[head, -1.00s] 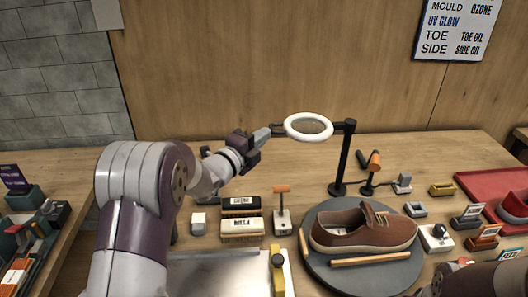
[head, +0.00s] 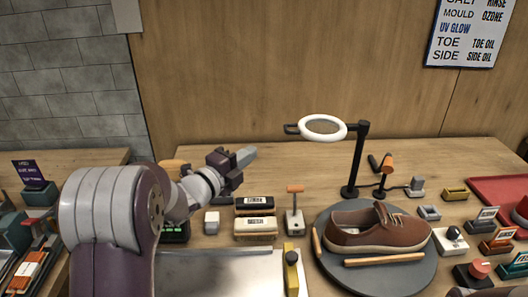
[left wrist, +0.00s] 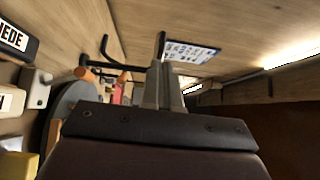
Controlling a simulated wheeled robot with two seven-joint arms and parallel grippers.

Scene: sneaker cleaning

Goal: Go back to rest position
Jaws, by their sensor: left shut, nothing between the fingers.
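My left gripper (head: 247,157) is raised over the back of the workbench in the head view, its two grey fingers together and empty. It is left of the white ring lamp (head: 323,127) and apart from it. In the left wrist view the gripper's fingers (left wrist: 164,88) show side by side with nothing between them. My right gripper is not in view; only a sliver of what may be my right arm shows at the bottom right edge. A brown sneaker (head: 378,229) sits on a round dark turntable (head: 400,277) at the right centre.
Two labelled brushes (head: 255,228) and an orange-topped tool (head: 294,210) stand below the gripper. The lamp's black post (head: 357,160) rises to the right. A metal plate (head: 215,275) lies in front. A red tray (head: 495,190) is at far right. The wooden wall closes the back.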

